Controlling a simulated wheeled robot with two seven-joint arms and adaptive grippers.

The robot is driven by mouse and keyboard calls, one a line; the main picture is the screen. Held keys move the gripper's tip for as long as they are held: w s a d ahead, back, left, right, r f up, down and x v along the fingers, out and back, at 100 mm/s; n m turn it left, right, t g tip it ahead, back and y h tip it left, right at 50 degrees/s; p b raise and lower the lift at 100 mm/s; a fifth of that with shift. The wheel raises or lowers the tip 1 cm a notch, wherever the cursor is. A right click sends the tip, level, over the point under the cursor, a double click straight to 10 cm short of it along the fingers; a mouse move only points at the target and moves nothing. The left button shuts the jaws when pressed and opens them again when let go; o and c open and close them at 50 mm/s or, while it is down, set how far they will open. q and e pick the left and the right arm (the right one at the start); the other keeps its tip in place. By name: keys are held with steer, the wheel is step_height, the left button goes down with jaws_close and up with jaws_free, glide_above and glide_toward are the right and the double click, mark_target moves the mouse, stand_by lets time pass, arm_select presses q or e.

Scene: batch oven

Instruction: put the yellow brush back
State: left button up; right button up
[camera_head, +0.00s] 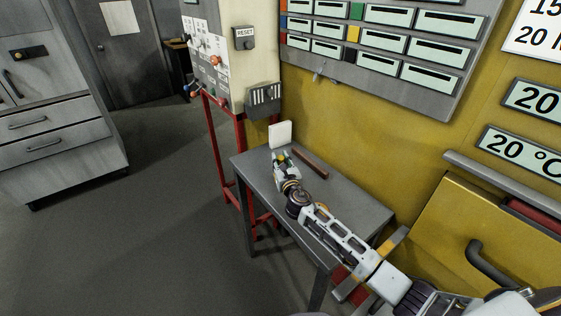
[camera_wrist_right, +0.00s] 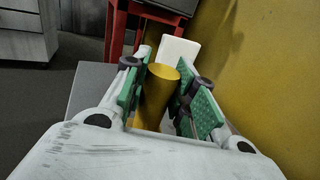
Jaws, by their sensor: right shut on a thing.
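A yellow cylindrical piece, which looks like the yellow brush's handle (camera_wrist_right: 158,96), stands between the green finger pads of my right gripper (camera_wrist_right: 160,92) in the right wrist view. The gripper is shut on it. In the head view my right gripper (camera_head: 283,158) is over the far end of the small grey table (camera_head: 348,208), and only a little yellow shows between its fingers. The brush's lower end is hidden, so I cannot tell whether it touches the table. My left gripper is not in view.
A white block (camera_head: 280,134) stands at the table's far end, just beyond the gripper. A thin brown stick (camera_head: 310,165) lies right of the gripper. A red frame (camera_head: 223,160) stands beyond the table. The yellow wall (camera_head: 345,135) borders its right side.

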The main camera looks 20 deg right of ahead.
steer(key=o, duration=1.1)
steer(key=shift+s, duration=0.1)
steer(key=s, duration=1.1)
steer(key=shift+s+a, duration=0.25)
steer(key=shift+s, duration=0.15)
